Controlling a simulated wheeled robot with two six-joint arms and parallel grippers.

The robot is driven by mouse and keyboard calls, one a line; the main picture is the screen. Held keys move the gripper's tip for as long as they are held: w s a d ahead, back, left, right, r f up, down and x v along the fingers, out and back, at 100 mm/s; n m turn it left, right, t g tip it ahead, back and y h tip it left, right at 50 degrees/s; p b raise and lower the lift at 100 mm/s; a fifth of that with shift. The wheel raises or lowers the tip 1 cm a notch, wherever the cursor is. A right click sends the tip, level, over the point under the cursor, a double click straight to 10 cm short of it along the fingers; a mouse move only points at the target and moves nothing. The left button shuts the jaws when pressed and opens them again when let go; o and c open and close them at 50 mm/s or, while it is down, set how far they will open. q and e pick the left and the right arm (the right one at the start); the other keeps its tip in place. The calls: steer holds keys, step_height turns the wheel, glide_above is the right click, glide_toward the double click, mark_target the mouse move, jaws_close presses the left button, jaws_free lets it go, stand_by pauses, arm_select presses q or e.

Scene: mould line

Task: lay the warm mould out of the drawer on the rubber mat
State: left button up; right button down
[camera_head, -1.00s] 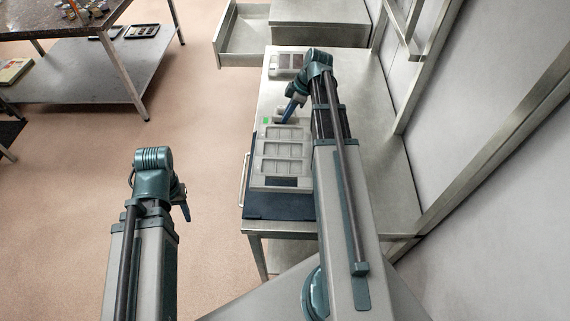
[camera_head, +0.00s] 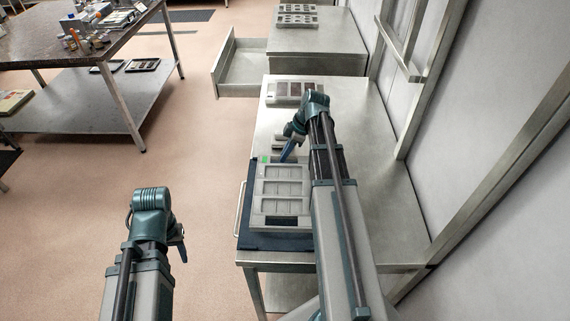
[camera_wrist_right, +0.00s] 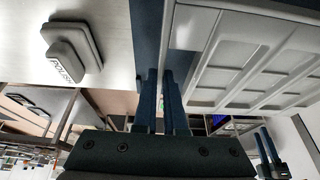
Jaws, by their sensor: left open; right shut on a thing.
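The pale grey mould (camera_head: 283,187), with several shallow cavities and a green mark at its far left corner, is over the dark blue rubber mat (camera_head: 272,242). Mat shows along the mould's left and front edges. Whether the mould touches the mat I cannot tell. My right gripper (camera_head: 287,157) is shut on the mould's far edge. In the right wrist view its blue fingers (camera_wrist_right: 165,95) are close together at the rim of the mould (camera_wrist_right: 250,60). My left gripper (camera_head: 182,252) is open and empty, away from the bench over the floor. The drawer (camera_head: 242,68) stands open and looks empty.
Another mould (camera_head: 294,92) lies at the bench's far end, and one more (camera_head: 297,15) on the cabinet behind. A grey block marked POLISH (camera_wrist_right: 68,52) sits on the bench near the right gripper. The bench (camera_head: 385,200) is bare on its right.

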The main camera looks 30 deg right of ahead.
step_height(320, 180, down, 4)
steer(key=b, duration=0.3)
steer(key=shift+r, duration=0.25)
steer(key=c, duration=1)
jaws_free()
steer(key=p+v, duration=1)
steer(key=shift+r, duration=0.45)
steer(key=shift+s+d+r+p, duration=0.15)
steer(key=shift+d+r+p, duration=0.15)
steer(key=shift+r+p, duration=0.25)
